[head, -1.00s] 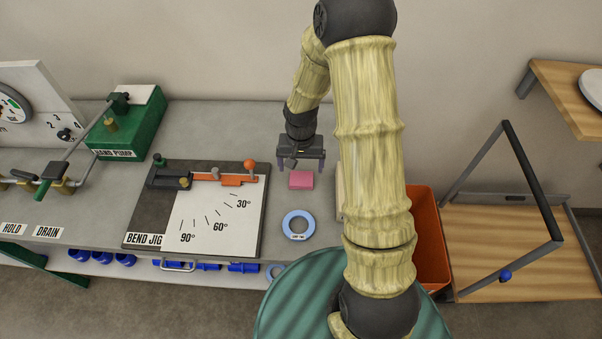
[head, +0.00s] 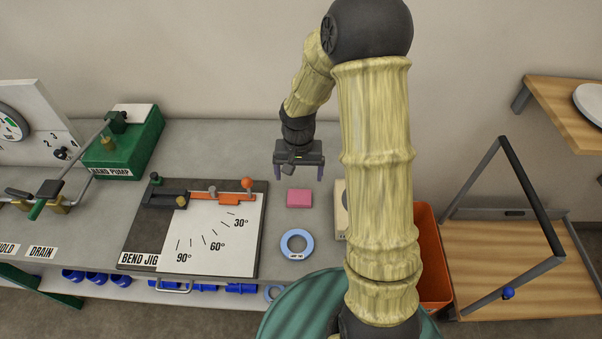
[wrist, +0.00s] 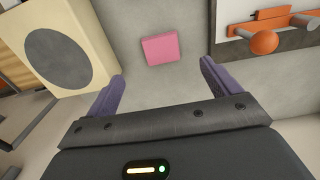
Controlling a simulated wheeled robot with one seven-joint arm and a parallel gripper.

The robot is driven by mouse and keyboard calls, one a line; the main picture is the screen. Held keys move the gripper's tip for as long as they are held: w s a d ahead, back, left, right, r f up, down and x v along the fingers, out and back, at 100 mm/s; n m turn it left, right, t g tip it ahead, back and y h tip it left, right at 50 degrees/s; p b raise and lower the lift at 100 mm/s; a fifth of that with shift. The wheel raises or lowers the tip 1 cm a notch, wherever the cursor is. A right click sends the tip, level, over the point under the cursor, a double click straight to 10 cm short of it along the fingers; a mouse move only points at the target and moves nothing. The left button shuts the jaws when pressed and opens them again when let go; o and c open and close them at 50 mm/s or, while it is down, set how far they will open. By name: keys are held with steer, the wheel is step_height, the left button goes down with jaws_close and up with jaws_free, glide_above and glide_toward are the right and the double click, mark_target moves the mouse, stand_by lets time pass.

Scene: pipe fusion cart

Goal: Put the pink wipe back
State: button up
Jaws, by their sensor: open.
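The pink wipe (head: 299,198) lies flat on the grey bench top, between the bend jig and a cream block. It also shows in the wrist view (wrist: 160,48), ahead of my fingers and apart from them. My gripper (head: 299,176) is open and empty above the bench, a little behind the wipe in the head view. Its two purple fingers show in the wrist view (wrist: 163,88), spread wide with nothing between them.
The bend jig (head: 140,232) with its orange-knobbed arm is left of the wipe. A blue ring (head: 297,244) lies in front of the wipe. The cream block with a dark disc (wrist: 90,30) is partly hidden by my arm in the head view. An orange bin (head: 428,240) stands right of the bench.

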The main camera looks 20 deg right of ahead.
steer(key=s+r+n+t, duration=0.2)
steer(key=s+r+n, duration=0.1)
steer(key=s+r, duration=0.7)
steer(key=s, duration=0.3)
steer(key=shift+d+n+t, duration=0.2)
steer(key=shift+n+t, duration=0.1)
